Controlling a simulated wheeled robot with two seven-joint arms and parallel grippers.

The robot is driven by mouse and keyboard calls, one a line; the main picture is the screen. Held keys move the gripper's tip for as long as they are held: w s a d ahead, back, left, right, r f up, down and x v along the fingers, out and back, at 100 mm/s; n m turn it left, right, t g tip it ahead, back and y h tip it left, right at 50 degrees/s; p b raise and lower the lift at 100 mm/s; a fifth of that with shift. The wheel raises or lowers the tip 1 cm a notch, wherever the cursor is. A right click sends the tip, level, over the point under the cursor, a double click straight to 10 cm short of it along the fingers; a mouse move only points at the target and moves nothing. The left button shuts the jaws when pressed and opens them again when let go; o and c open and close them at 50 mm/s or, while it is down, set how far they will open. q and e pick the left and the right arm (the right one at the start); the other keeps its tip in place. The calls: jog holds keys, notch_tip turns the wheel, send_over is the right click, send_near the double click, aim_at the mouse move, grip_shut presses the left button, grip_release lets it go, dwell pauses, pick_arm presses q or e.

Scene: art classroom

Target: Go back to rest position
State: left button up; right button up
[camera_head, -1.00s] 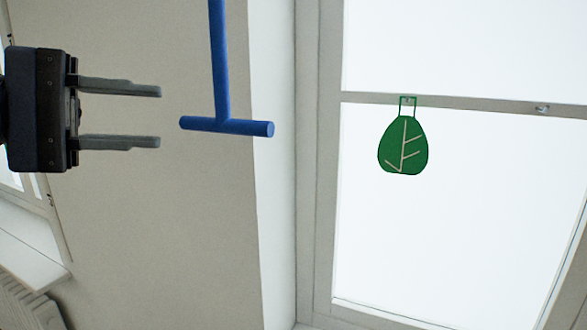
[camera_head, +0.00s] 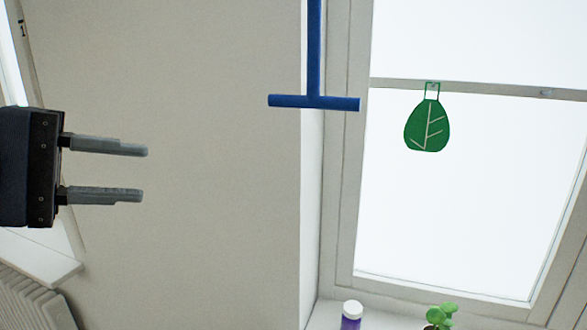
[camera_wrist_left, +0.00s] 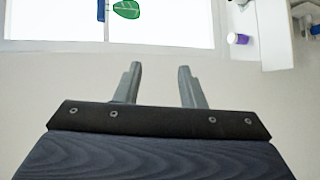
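My left gripper (camera_head: 143,173) comes in from the left in the head view. Its two grey fingers are apart with nothing between them, and it is held in front of the bare wall. In the left wrist view the same gripper (camera_wrist_left: 158,72) shows its fingers spread and empty. A green leaf-shaped hanging (camera_head: 427,126) hangs at the window bar, well to the right of the gripper and apart from it. It also shows at the top of the left wrist view (camera_wrist_left: 127,9). My right gripper is in neither view.
A blue T-shaped bar (camera_head: 314,102) hangs between the gripper and the window. A purple bottle with a white cap (camera_head: 351,322) and a small green plant (camera_head: 440,316) stand on the sill. A radiator (camera_head: 34,301) is at lower left. The wall (camera_head: 200,250) is clear.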

pick_arm(q)
jog(key=s+a+f+m+g+y+b, duration=0.1)
jog(key=s+f+y, duration=0.3)
jog(key=f, duration=1.6)
jog(key=s+a+f+m+y+b, duration=0.1)
jog(key=s+f+m+y, duration=0.3)
jog(key=f, duration=1.6)
jog(key=s, duration=0.3)
jog(key=shift+f+g+y, duration=0.35)
jog(key=shift+g+y, duration=0.05)
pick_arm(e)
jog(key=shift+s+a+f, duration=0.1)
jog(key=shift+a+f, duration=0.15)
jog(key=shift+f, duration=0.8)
